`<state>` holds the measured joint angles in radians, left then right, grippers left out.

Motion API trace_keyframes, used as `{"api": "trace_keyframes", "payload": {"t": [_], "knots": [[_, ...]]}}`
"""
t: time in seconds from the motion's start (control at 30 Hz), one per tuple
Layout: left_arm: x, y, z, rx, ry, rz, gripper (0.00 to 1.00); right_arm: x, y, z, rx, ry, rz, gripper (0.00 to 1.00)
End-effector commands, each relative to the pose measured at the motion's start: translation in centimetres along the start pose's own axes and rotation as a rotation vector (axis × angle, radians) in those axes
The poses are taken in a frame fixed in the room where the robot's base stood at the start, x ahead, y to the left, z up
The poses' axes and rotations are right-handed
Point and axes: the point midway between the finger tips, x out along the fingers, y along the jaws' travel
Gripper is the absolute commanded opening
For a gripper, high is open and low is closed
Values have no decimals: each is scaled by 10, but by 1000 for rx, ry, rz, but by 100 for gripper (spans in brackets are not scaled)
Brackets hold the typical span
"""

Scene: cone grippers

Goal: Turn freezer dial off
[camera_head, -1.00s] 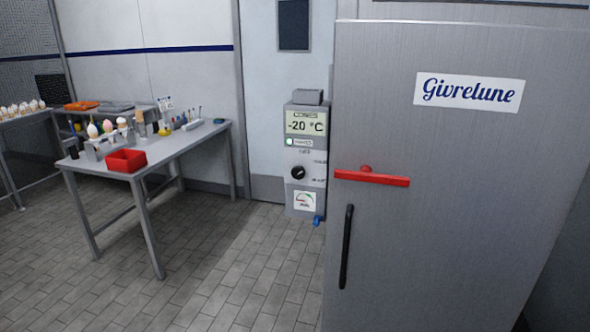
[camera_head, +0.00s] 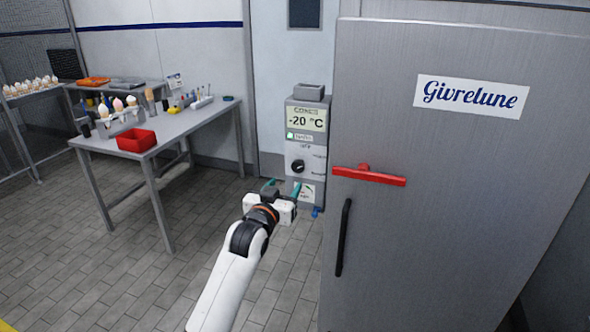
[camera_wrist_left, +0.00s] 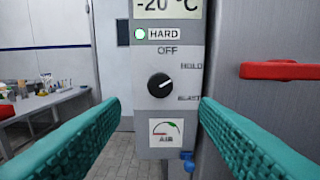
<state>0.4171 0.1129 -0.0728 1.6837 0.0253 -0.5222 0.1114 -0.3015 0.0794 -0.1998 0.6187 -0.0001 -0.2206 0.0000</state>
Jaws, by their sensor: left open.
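The freezer dial (camera_head: 298,166) is a round black knob on a grey control panel (camera_head: 291,150), left of the freezer door. The display (camera_wrist_left: 168,7) reads -20 °C. My left gripper (camera_head: 283,187) is open and empty, in front of and below the dial in the head view. Its green fingers (camera_wrist_left: 160,125) spread to either side of the panel in the wrist view, apart from the dial. My right gripper is out of view.
The grey freezer door (camera_head: 450,230) with a red bar latch (camera_head: 368,177) and black handle (camera_head: 343,237) stands close at right. A table (camera_head: 190,122) with a red bin (camera_head: 136,141) and ice cream cones is at left. Tiled floor between is clear.

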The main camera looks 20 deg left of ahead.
Motion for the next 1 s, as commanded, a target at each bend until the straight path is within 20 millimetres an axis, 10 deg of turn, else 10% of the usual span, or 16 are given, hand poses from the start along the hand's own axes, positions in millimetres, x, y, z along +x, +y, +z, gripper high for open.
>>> {"api": "trace_keyframes", "payload": {"t": [0.43, 1.0], "knots": [[74, 0, 1, 0, 1, 0, 56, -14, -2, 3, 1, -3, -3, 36], [87, 0, -1, 1, 1, 0, 46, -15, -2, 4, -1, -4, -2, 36]]}}
